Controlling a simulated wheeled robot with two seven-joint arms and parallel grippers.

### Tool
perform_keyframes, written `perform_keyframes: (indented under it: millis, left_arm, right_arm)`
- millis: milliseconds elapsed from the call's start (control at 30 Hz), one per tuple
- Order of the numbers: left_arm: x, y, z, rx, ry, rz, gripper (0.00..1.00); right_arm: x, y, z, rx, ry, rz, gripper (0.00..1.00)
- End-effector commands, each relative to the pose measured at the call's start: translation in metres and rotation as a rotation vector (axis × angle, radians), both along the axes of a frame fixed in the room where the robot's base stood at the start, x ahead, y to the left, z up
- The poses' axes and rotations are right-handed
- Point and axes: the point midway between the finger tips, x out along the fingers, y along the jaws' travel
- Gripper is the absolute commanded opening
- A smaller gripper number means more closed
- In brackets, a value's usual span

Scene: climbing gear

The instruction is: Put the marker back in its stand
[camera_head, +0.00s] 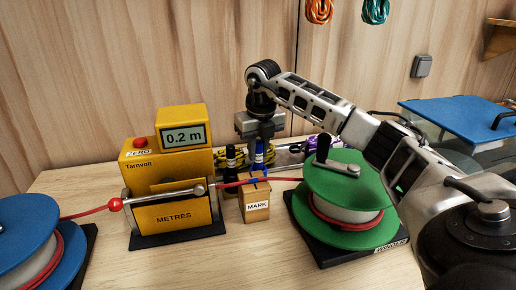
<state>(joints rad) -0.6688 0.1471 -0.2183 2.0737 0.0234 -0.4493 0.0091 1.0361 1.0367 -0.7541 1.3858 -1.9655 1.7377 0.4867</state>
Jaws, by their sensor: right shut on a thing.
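The blue marker (259,160) is upright in my right gripper (261,140), which is shut on its upper part. The wooden stand (257,208) labelled MARK is directly below the marker in the camera_head view. The marker's lower end shows close to the stand's top, near the red rope; I cannot tell whether it touches either or is in the stand. A dark marker-like thing with a pale band (231,161) stands just left of the blue marker. My left gripper is not in view.
The yellow metre counter (168,165) reads 0.2 m, left of the stand. The red rope (280,180) runs from the blue reel (25,235) through the counter to the green winder (330,170). Clear table (240,260) lies in front.

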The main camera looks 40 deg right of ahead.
Motion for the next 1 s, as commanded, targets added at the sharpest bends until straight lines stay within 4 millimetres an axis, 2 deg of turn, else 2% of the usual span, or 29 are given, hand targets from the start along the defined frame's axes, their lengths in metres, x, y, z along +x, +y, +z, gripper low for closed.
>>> perform_keyframes:
  millis: [133,167,233,500,667,1000]
  left_arm:
    - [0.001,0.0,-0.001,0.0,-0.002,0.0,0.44]
    - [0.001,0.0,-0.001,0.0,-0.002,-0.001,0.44]
    - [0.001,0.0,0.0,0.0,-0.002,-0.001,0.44]
    - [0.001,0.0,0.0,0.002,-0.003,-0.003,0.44]
    - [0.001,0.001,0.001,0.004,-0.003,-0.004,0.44]
    - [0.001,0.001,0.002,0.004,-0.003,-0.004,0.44]
  right_arm:
    - [0.0,0.0,-0.004,0.0,0.0,0.0,0.0]
    - [0.0,0.0,-0.004,0.0,0.0,0.0,0.23]
    - [0.0,0.0,-0.003,0.0,0.0,0.0,0.42]
    - [0.0,0.0,-0.003,0.0,0.0,0.0,0.42]
    - [0.0,0.0,0.009,0.0,-0.004,0.0,0.42]
    - [-0.008,0.003,0.08,0.001,-0.007,0.0,0.42]
